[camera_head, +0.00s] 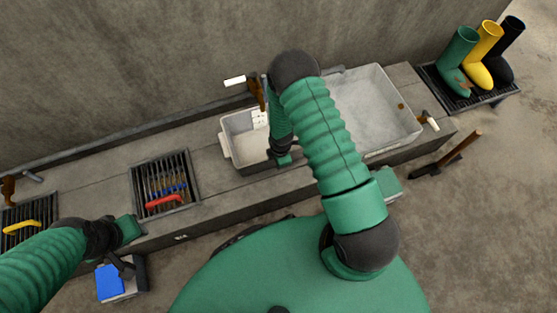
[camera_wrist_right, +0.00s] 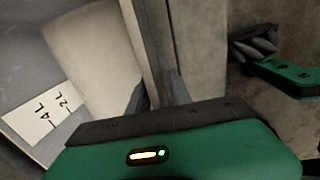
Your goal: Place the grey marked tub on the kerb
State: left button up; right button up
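The grey marked tub (camera_head: 231,124) is a pale open box in the middle of the head view, beside the white basin. A white label shows on its inner wall; the right wrist view shows the tub's inside (camera_wrist_right: 85,50) with 2 L and 4 L marks. My right gripper (camera_head: 283,158) is at the tub's right side, near its front corner. The arm covers part of that side, and the jaw gap is hidden. My left gripper (camera_head: 130,229) is away to the left, by the kerb's front edge; its jaw opening is unclear. The kerb (camera_head: 105,172) is a long grey ledge along the wall.
A white basin (camera_head: 405,112) lies right of the tub. A drain grate (camera_head: 138,185) with a red-handled tool is to its left. Brown taps (camera_head: 256,92) stand at the wall side. Boots (camera_head: 459,60) are far right. A blue-topped box (camera_head: 110,281) is lower left.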

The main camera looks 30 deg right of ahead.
notch_tip(320, 180, up, 26)
jog(key=s+a+m+p, duration=0.2)
jog(key=a+m+p, duration=0.1)
jog(key=m+p, duration=0.4)
jog(key=s+a+r+m+t, duration=0.1)
jog(key=s+a+r+m, duration=0.3)
jog(key=s+r+m, duration=0.3)
notch_tip(320, 180, up, 3)
jog(key=shift+a+r+m, duration=0.15)
jog(key=shift+a+m, duration=0.05)
jog(key=shift+m, duration=0.4)
